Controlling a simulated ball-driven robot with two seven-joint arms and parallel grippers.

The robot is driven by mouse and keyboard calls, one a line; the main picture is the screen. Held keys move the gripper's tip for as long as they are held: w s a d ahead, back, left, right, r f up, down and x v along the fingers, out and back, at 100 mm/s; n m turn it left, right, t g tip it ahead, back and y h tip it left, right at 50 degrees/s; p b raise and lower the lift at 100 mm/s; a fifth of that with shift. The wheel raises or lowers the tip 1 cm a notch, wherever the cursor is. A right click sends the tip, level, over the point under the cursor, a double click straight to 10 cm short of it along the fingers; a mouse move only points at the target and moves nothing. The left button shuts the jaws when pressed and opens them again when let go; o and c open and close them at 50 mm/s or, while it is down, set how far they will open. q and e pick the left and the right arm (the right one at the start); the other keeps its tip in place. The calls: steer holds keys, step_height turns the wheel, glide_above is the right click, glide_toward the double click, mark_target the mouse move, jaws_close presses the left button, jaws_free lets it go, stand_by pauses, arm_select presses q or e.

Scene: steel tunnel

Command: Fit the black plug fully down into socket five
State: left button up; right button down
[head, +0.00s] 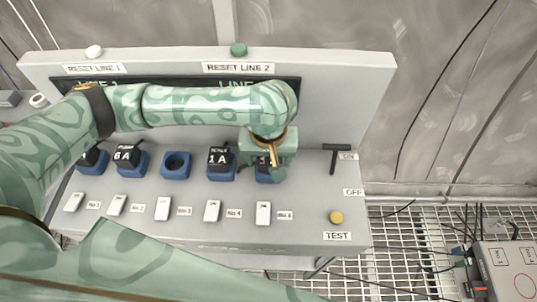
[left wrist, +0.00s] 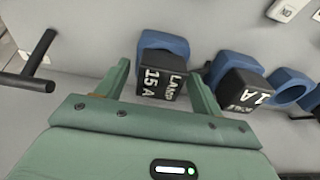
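The black plug (left wrist: 163,83), marked LAMP 15 A, stands in the blue socket five (left wrist: 170,42) in the left wrist view. In the head view its top is mostly hidden by my left gripper, and part of socket five (head: 266,178) shows below. My left gripper (left wrist: 158,70) is over the plug, one finger on each side, with a gap visible between fingers and plug. In the head view the left gripper (head: 268,165) points down at the socket. How deep the plug sits cannot be told. My right gripper is not in view.
Left of socket five stand a black 1 A plug (head: 218,156), an empty blue socket (head: 176,164) and a 6 A plug (head: 127,154). White switches line the front. A black T-handle (head: 334,157) stands close to the right, with a yellow TEST button (head: 336,217) in front.

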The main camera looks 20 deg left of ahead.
mark_target(268, 162)
arm_select(q)
steer(key=shift+r, duration=0.1)
step_height(268, 162, up, 12)
steer(key=s+p, duration=0.1)
steer(key=p, duration=0.6)
steer(key=shift+s+d, duration=0.2)
steer(key=shift+s, duration=0.05)
